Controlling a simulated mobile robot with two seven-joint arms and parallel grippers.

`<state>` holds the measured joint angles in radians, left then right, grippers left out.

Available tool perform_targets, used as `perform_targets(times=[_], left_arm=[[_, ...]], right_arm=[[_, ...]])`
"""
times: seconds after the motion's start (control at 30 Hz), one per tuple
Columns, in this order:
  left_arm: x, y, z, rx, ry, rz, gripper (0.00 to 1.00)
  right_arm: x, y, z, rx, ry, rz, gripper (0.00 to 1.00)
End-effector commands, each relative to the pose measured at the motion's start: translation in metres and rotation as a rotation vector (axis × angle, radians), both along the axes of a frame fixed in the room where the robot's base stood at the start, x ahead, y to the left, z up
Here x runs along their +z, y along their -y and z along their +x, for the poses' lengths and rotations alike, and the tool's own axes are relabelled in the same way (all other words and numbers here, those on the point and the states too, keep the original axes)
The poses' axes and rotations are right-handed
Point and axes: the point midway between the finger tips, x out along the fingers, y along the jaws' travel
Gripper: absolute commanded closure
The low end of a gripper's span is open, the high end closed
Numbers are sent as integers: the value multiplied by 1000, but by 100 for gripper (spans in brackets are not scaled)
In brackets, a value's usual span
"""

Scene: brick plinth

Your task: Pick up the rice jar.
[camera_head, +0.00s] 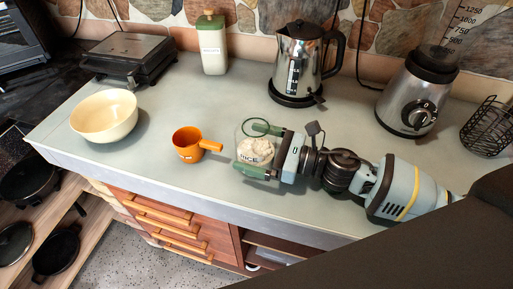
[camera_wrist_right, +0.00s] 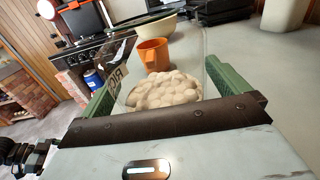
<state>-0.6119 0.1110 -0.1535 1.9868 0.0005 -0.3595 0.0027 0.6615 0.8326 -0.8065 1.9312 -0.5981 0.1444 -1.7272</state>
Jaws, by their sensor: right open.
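The rice jar (camera_head: 254,151) is a clear glass jar with white contents and a "RICE" label, standing on the counter in the head view. In the right wrist view the jar (camera_wrist_right: 165,92) shows close up, with its pale contents between the fingers. My right gripper (camera_head: 257,150) is open, with one green finger on each side of the jar. Whether the fingers touch the glass I cannot tell. My left gripper is not in view.
An orange measuring cup (camera_head: 187,147) stands left of the jar, with its handle towards it. A cream bowl (camera_head: 105,117) is further left. A kettle (camera_head: 299,62), a canister (camera_head: 213,47), a grill (camera_head: 128,58) and a blender (camera_head: 414,95) line the back. The counter's front edge is close.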

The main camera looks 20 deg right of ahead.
Motion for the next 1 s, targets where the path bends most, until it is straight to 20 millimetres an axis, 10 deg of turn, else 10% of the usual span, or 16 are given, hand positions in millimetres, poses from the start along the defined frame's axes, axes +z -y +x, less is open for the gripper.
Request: perform_targets(times=[0.2, 0.67, 1.0], left_arm=[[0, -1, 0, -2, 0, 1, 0], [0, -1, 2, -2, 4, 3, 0], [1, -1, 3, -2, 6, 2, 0]], right_arm=[[-1, 0, 0, -1, -1, 0, 3], [1, 0, 0, 0, 1, 2, 61], [2, 0, 0, 0, 2, 1, 61]])
